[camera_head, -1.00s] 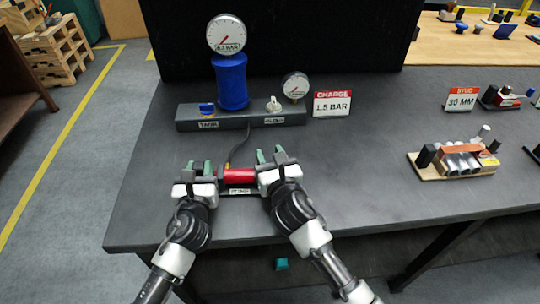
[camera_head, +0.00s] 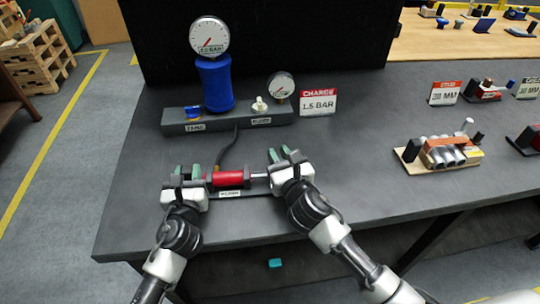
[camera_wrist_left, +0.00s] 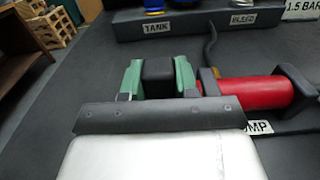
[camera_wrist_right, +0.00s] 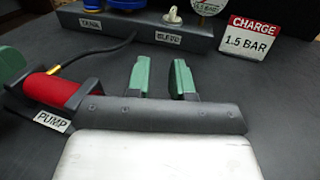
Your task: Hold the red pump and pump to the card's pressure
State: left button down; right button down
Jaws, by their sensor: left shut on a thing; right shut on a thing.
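The red pump (camera_head: 228,180) lies on the bench, its hose running back to the manifold (camera_head: 170,126). My left gripper (camera_head: 187,171) is shut on a black block (camera_wrist_left: 158,75) at the pump's left end. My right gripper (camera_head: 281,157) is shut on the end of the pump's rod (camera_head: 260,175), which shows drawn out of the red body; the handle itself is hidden. The card (camera_head: 318,102) reads CHARGE 1.5 BAR. The large gauge (camera_head: 208,37) sits on the blue tank (camera_head: 216,83); its small digits are too blurred to read surely.
A small gauge (camera_head: 281,85), a blue tank valve (camera_head: 193,112) and a pale bleed valve (camera_head: 259,104) stand on the manifold. A wooden board with metal cylinders (camera_head: 440,154) lies to the right. The bench between it and my right gripper is clear.

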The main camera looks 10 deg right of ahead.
jog(key=shift+w+d, duration=0.1)
jog(key=shift+d, duration=0.2)
jog(key=c, duration=1)
grip_release()
jog(key=shift+s, duration=0.25)
jog(key=v, duration=1.1)
jog(key=shift+s+d, duration=0.1)
jog(key=shift+s, duration=0.25)
